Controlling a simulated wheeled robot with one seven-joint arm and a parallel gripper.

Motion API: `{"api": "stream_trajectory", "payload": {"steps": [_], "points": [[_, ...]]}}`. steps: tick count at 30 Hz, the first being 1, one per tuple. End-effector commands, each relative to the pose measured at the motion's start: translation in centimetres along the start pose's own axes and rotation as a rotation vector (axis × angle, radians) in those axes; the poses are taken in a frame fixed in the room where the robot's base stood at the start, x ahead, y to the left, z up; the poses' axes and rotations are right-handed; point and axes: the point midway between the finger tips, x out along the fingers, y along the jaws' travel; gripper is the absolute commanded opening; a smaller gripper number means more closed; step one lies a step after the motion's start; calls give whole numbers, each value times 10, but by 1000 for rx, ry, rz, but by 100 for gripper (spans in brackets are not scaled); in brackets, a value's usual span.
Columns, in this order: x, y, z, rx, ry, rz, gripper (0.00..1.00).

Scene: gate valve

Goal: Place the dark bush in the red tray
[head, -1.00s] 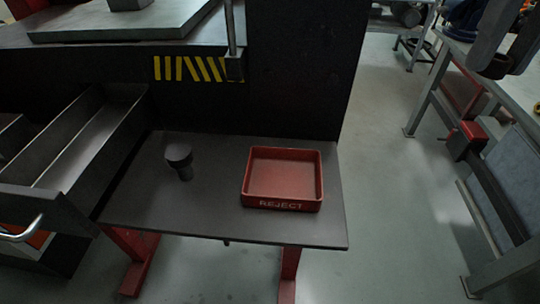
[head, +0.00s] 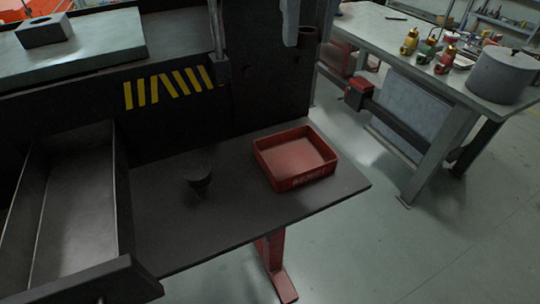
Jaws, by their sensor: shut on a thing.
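The red tray (head: 318,176), with lettering on its front wall, sits on the dark table at its right end, and its floor is bare. My gripper (head: 307,35) hangs at the top of the head view, partly cut off. A pale grey finger shows at its left. A dark hollow cylinder, the dark bush (head: 306,50), shows at the fingertips, and the gripper appears shut on it. The bush is in the air, above the tray in the picture and apart from it. Its lower part blends into the dark panel behind.
A dark round-headed part (head: 198,179) stands on the dark table (head: 215,230), left of the tray. An open metal drawer (head: 75,200) is at the left. A dark machine with yellow stripes stands behind. A grey bench (head: 430,60) holds small bottles and a pot.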

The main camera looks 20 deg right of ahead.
Motion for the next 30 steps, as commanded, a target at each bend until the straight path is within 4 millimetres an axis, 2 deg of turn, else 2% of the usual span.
{"api": "stream_trajectory", "payload": {"steps": [18, 30], "points": [[136, 0, -1, -1, 4, 1, 0], [171, 0, -1, -1, 2, 1, 0]]}}
